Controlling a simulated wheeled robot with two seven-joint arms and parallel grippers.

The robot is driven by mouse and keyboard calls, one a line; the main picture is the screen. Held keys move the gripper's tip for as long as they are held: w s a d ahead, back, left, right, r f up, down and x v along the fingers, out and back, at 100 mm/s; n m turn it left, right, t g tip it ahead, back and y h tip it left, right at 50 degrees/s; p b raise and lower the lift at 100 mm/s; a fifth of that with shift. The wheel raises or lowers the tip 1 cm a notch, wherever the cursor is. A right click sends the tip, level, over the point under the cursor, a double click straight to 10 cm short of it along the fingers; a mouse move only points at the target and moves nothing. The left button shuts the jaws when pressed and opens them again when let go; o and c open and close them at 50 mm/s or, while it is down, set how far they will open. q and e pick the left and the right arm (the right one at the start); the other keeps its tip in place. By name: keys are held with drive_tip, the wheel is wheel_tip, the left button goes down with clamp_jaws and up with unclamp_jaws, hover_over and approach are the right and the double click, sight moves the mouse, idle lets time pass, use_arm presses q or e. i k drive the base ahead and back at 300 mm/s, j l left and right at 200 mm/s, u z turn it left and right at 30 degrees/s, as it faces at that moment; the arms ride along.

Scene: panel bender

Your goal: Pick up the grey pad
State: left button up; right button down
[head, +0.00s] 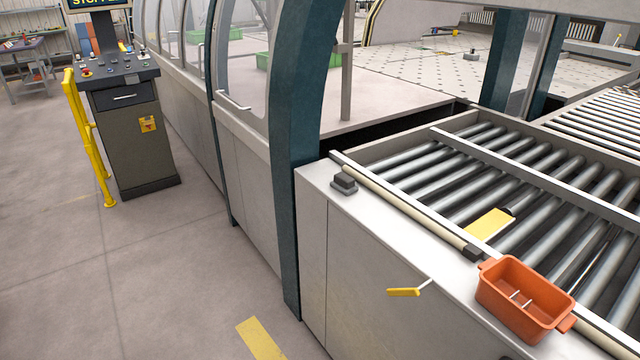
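Neither of my grippers is in view.
An orange bin (488,294) holding small light pieces stands on the front ledge at right. A yellow plate with a dark handle (490,224) lies on the rollers (490,178). A teal post (296,150) rises left of the pad.

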sight(345, 184)
drive_tip(key=i+j+z, duration=0.4)
drive_tip(key=j, duration=0.15)
drive_tip(key=i+j+z, duration=0.4)
drive_tip(key=j, duration=0.25)
drive_tip(key=j+z, duration=0.2)
drive_tip(key=i+j, duration=0.05)
drive_tip(key=j, duration=0.05)
